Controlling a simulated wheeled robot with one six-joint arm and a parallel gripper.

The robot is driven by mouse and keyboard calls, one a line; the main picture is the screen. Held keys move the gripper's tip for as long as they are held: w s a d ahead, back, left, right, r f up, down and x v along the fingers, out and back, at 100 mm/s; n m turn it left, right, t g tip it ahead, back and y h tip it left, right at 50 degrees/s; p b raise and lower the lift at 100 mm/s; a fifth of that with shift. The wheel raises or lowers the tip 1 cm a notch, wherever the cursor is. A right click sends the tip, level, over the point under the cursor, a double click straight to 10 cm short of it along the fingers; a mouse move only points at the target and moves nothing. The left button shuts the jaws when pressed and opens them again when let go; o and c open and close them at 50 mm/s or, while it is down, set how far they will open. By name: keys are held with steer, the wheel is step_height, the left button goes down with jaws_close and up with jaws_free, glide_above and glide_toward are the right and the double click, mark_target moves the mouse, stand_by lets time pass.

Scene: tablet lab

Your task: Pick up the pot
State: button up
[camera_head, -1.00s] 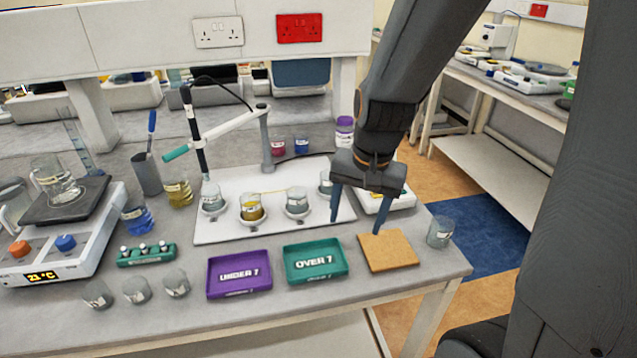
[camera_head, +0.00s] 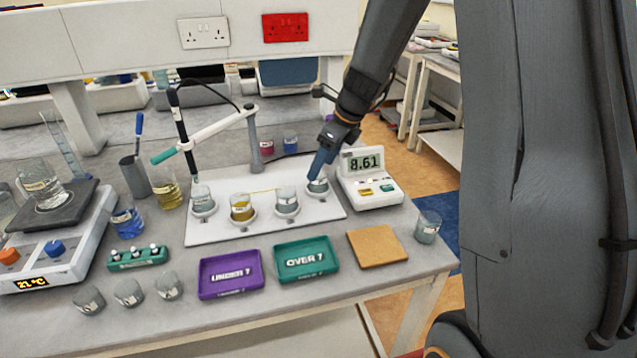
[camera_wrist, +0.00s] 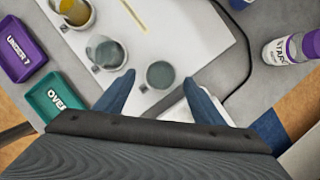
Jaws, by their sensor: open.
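Several small pots stand in a row on a white board (camera_head: 222,232): a grey one at the left (camera_head: 203,200), a yellow one (camera_head: 241,210), a grey one (camera_head: 286,201) and a grey one at the right end (camera_head: 318,188). My gripper (camera_head: 318,176) is over the right-end pot. In the wrist view that pot (camera_wrist: 160,74) shows between the tips of my two blue fingers (camera_wrist: 160,78), which are spread apart with nothing held. Whether the fingers reach down beside the pot is hard to tell. Which pot is meant is not shown.
A meter reading 8.61 (camera_head: 370,190) stands close right of the board. A purple tray (camera_head: 230,290), a green tray (camera_head: 307,275) and a cork mat (camera_head: 377,248) lie in front. A probe stand (camera_head: 254,140) rises behind the board. A loose beaker (camera_head: 428,227) is near the right edge.

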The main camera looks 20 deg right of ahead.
mark_target(318, 182)
steer(key=shift+p+x, duration=0.75)
steer(key=shift+x, duration=1.8)
steer(key=shift+d, duration=0.15)
steer(key=shift+c, duration=0.3)
steer(key=c, duration=1.1)
